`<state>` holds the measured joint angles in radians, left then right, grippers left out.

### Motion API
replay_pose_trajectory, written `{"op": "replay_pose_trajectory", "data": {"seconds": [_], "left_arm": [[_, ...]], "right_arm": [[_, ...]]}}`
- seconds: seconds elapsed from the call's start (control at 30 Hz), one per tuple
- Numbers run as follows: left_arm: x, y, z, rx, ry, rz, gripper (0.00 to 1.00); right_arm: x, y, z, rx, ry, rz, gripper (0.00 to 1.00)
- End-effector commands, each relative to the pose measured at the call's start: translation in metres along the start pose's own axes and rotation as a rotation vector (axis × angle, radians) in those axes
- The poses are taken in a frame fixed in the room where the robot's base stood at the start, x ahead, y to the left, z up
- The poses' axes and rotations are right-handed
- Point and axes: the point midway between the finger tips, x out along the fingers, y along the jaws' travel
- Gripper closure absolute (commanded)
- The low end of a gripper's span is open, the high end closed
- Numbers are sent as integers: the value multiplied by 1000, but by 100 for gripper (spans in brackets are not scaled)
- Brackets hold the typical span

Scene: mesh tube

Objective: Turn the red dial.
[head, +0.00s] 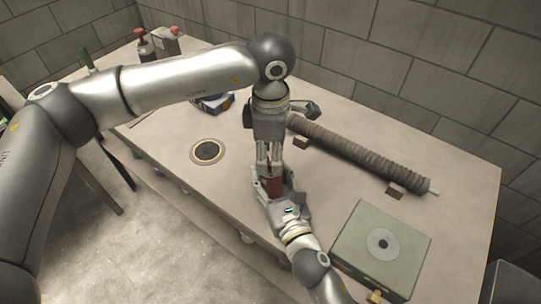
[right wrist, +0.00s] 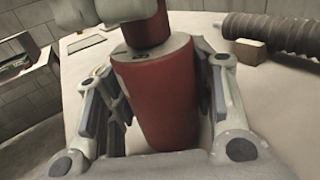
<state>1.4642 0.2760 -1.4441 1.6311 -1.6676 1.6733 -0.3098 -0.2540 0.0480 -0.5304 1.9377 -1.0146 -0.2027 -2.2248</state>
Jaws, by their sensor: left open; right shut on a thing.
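A red tapered body (right wrist: 162,105) with a pale grey, marked top face (right wrist: 160,52) stands between the fingers of my right gripper (right wrist: 165,110), which is shut on it. The red dial (right wrist: 148,32) sits on top of that face. In the head view the red body (head: 271,187) is small and partly covered by both grippers. My right gripper (head: 277,193) comes from below. My left gripper (head: 269,166) is open and points down at the dial from above. Its pale fingers partly hide the dial in the right wrist view; I cannot tell whether they touch it.
A ribbed grey tube (head: 365,157) lies on small wooden blocks along the back right. A grey-green box (head: 362,256) with a disc on top is at the front right. A dark round pad (head: 208,151) lies left of the grippers. Red-topped items (head: 145,45) stand far left.

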Motion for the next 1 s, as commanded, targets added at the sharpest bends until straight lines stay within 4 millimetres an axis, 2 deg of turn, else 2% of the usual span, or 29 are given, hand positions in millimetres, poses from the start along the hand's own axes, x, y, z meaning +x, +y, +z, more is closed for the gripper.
{"op": "replay_pose_trajectory", "data": {"seconds": [0.3, 0.5, 0.7, 1.0], "left_arm": [[-68, 1, 0, -1, 0, 5, 52], [-97, 1, 0, 0, 1, 2, 52], [-106, 0, 0, 0, 1, 1, 52], [-106, 0, 0, 0, 1, 1, 52]], "right_arm": [[0, 0, -1, 0, 1, 0, 78], [0, 0, -1, 0, 1, 0, 78], [0, 0, -1, 0, 1, 0, 78], [0, 0, -1, 0, 1, 0, 78]]}}
